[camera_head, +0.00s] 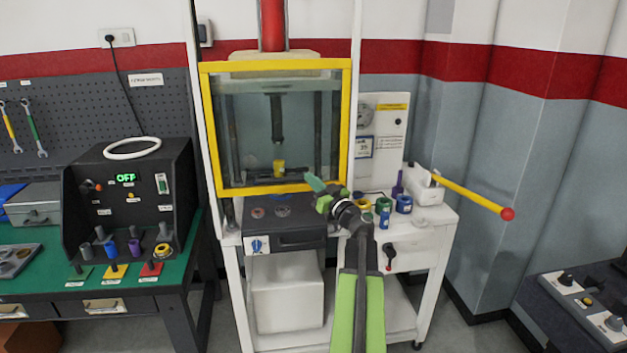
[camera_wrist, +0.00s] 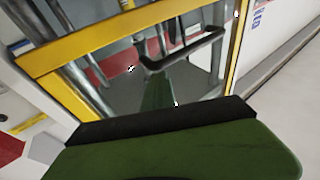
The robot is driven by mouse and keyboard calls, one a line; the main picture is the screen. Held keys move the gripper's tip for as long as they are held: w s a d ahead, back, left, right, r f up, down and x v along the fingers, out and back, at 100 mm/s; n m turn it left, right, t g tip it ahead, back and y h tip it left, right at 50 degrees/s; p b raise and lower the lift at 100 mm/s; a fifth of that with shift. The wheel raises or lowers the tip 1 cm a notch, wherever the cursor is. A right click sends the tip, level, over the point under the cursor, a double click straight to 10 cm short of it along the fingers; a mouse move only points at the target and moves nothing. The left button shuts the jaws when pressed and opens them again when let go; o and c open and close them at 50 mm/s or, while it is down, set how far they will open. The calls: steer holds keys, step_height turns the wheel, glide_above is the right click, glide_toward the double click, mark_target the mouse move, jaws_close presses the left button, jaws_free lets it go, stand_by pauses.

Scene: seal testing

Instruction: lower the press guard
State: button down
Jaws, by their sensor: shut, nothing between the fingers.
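The press guard (camera_head: 204,120) is a yellow frame with a clear panel, upright in front of the press. Its lower bar (camera_head: 265,190) is a little above the front of the press bed. In the wrist view the yellow frame (camera_wrist: 95,45) crosses the upper part, tilted. My gripper (camera_head: 315,183) is at the guard's lower right corner, its green tip overlapping the lower bar in the head view. It is shut and empty. Its green and black body (camera_wrist: 180,145) fills the bottom of the wrist view. I cannot tell whether it touches the guard.
Behind the panel are a dark press ram (camera_head: 277,120) and a small yellow part (camera_head: 279,168). Coloured cups (camera_head: 403,204) stand right of the guard. A yellow lever with a red knob (camera_head: 507,213) sticks out right. A control box (camera_head: 130,195) stands on the green bench left.

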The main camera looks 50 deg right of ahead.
step_height(320, 180, down, 12)
steer(key=b, duration=0.9)
steer(key=s+a+r, duration=0.1)
steer(key=s+a, duration=0.1)
steer(key=s, duration=0.9)
steer(key=shift+s+a+p, duration=0.15)
steer(key=shift+s+p, duration=0.15)
steer(key=shift+p, duration=0.15)
